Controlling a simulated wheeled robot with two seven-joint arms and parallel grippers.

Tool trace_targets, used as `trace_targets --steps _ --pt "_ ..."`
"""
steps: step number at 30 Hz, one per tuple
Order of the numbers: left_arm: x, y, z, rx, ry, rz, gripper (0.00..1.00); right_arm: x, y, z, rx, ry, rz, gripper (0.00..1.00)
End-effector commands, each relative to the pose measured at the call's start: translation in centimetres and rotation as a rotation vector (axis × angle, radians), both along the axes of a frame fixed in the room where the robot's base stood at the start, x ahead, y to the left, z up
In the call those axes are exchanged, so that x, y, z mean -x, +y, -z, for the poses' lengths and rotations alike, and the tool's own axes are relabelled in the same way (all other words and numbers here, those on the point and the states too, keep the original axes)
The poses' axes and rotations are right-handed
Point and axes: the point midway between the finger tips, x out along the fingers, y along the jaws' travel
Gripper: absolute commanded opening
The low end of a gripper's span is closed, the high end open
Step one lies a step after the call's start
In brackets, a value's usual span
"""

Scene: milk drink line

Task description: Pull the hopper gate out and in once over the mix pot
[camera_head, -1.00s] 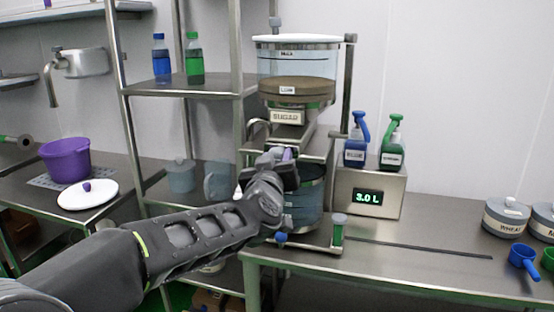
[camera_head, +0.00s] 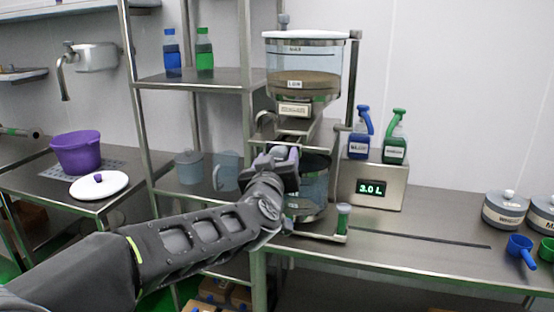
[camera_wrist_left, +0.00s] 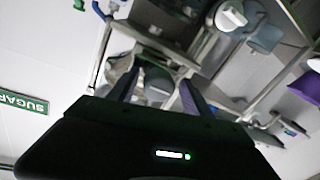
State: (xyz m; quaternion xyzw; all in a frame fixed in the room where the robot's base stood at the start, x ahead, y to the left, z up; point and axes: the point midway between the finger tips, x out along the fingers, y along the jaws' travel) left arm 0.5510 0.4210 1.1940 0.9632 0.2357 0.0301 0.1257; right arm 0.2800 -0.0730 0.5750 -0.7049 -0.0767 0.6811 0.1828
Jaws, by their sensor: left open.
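The hopper (camera_head: 304,62) is a clear round container with a white lid, partly filled with brown material, in the upper middle of the head view. The mix pot (camera_head: 312,184), dark and see-through, stands under the outlet, partly behind my arm. My left gripper (camera_head: 280,158) is at the front of the outlet. In the left wrist view its two fingers (camera_wrist_left: 157,88) are apart, with metal parts beyond them. I cannot tell whether they touch the gate handle. My right gripper is not in view.
A scale box (camera_head: 373,187) reading 3.0 L stands right of the pot, with blue and green spray bottles on top. A shelf rack (camera_head: 190,84) stands left of the hopper. The table (camera_head: 425,215) is mostly clear at centre right.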

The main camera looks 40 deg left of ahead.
Motion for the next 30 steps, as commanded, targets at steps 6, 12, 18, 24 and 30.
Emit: trace_targets --steps 6,12,18,24,30 --pt "0.9 -0.5 -0.1 0.0 -0.002 0.0 0.58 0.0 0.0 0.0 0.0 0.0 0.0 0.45" --pt "3.6 -1.8 -0.2 -0.001 -0.003 -0.001 0.58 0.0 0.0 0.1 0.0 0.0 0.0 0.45" --pt "6.2 -3.1 -0.1 0.0 -0.001 -0.001 0.58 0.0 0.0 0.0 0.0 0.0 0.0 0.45" --pt "7.0 -3.6 0.1 0.0 0.001 0.0 0.58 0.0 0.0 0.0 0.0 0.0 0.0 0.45" --pt "7.0 -3.6 0.0 0.0 0.002 -0.001 0.58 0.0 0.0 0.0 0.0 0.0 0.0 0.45"
